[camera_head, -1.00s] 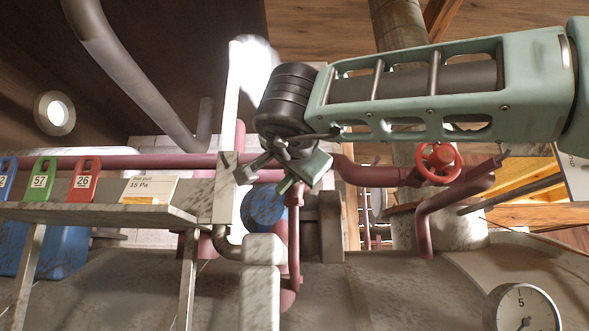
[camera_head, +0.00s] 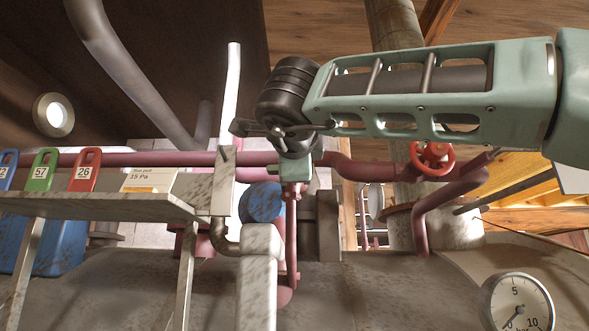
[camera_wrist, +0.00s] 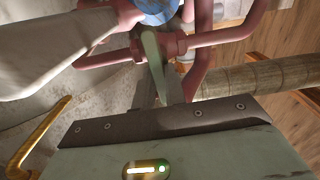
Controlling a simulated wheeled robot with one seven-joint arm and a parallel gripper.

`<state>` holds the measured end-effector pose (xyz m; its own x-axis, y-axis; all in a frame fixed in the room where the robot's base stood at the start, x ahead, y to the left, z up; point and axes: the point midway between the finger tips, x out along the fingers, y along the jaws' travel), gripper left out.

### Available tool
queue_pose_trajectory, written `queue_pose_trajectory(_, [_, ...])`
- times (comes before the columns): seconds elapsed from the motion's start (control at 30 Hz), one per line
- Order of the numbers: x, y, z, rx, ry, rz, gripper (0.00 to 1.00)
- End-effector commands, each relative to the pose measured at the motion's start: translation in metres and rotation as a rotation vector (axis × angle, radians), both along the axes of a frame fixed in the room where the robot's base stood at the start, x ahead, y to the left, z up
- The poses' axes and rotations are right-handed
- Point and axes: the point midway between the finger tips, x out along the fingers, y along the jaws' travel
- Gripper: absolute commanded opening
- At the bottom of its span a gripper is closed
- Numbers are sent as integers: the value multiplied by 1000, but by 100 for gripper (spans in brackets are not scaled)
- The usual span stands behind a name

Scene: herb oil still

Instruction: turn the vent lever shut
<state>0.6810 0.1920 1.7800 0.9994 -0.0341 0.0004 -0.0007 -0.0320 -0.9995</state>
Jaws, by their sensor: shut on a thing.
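In the wrist view my gripper (camera_wrist: 158,88) reaches up to a pink fitting (camera_wrist: 172,45) on the pipework.
A pale post (camera_head: 223,185) and a shelf (camera_head: 110,207) with numbered tags stand close to the left. A blue round cap (camera_head: 262,202) is behind. A red handwheel (camera_head: 432,158) and a pressure gauge (camera_head: 517,302) are to the right. Pink pipes cross behind my gripper.

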Motion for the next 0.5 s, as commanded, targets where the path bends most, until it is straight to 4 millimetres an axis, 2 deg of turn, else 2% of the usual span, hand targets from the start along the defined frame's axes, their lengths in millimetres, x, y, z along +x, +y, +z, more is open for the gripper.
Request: queue_pose_trajectory(0.5, [0, 0, -2, 78, 0, -1, 0])
